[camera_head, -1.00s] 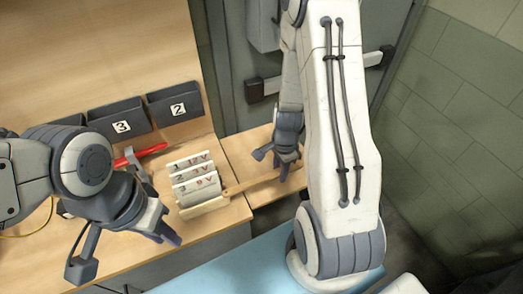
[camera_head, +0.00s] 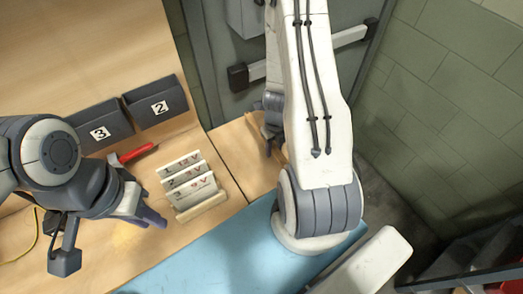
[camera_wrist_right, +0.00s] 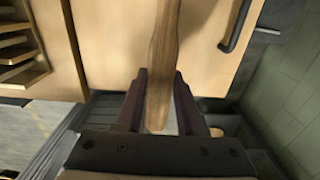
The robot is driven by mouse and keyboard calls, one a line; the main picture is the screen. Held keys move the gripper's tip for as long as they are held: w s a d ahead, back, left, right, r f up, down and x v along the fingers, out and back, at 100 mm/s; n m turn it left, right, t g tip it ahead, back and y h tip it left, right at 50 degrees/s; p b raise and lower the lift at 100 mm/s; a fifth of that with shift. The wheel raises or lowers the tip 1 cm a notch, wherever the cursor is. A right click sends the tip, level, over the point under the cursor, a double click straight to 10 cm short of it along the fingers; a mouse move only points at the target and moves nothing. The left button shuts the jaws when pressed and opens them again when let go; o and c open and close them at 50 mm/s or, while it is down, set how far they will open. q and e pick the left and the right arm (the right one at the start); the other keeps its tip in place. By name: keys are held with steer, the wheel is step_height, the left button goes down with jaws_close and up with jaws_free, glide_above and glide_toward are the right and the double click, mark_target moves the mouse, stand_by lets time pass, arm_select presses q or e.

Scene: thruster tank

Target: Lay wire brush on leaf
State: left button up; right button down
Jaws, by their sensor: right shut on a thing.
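My right gripper (camera_wrist_right: 160,95) is shut on the wire brush (camera_wrist_right: 165,50); its wooden handle runs up the right wrist view between the two dark fingers. The bristles do not show. In the head view my right gripper (camera_head: 270,135) is over the leaf (camera_head: 235,155), the light wooden board right of the bench, and my forearm partly hides it. A wooden piece of the brush (camera_head: 283,158) shows beside the gripper. Whether the brush touches the leaf is unclear. My left gripper (camera_head: 148,214) is over the bench, left of the card rack; its finger gap is unclear.
The card rack (camera_head: 190,182) with voltage labels stands on the bench (camera_head: 110,245) near the leaf. Behind it are dark bins numbered 3 (camera_head: 100,128) and 2 (camera_head: 158,103), and a red-handled tool (camera_head: 137,153). A grey door (camera_head: 215,60) stands behind the leaf.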

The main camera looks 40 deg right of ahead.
mark_target(263, 159)
steer(key=w, duration=0.1)
steer(key=w+f+p, duration=0.1)
steer(key=w+a+f+p, duration=0.1)
steer(key=shift+w, duration=0.35)
steer(key=shift+w+a+f, duration=0.1)
steer(key=shift+f, duration=0.05)
step_height(263, 159, down, 4)
steer(key=b, duration=0.4)
steer(key=shift+f, duration=0.1)
steer(key=shift+f+b, duration=0.2)
steer(key=shift+b, duration=0.25)
steer(key=c, duration=0.5)
jaws_free()
steer(key=shift+r, duration=0.1)
step_height(263, 159, up, 12)
steer(key=p, duration=1.2)
steer(key=shift+r+p, duration=0.15)
steer(key=shift+p, duration=0.25)
